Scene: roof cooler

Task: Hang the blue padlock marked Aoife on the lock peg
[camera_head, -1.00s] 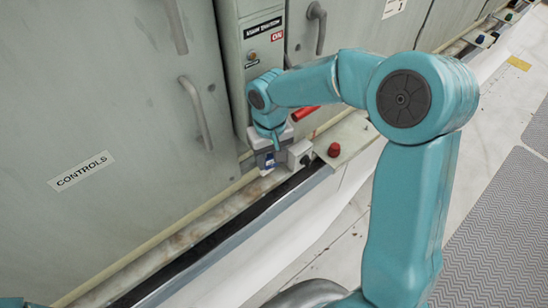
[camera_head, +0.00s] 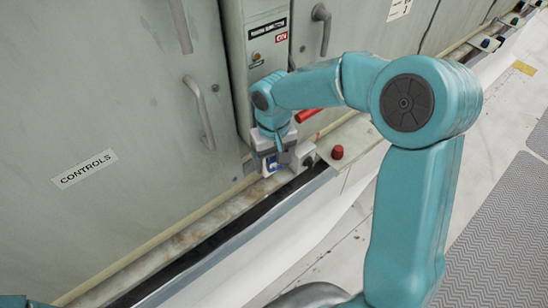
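A small blue padlock (camera_head: 271,163) shows at the foot of the grey switch column, above the ledge. Its label is too small to read. My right gripper (camera_head: 273,152) points down right at the padlock, with its grey body just above it. The fingers are small and partly hidden, so I cannot tell whether they are closed on it. I cannot make out the lock peg for sure. My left gripper is not in view.
A pale block (camera_head: 304,153) and a red padlock or knob (camera_head: 337,152) sit on the ledge to the right. A red handle (camera_head: 308,115) juts from the column. The left cabinet door has a bar handle (camera_head: 200,113) and a CONTROLS label (camera_head: 85,169).

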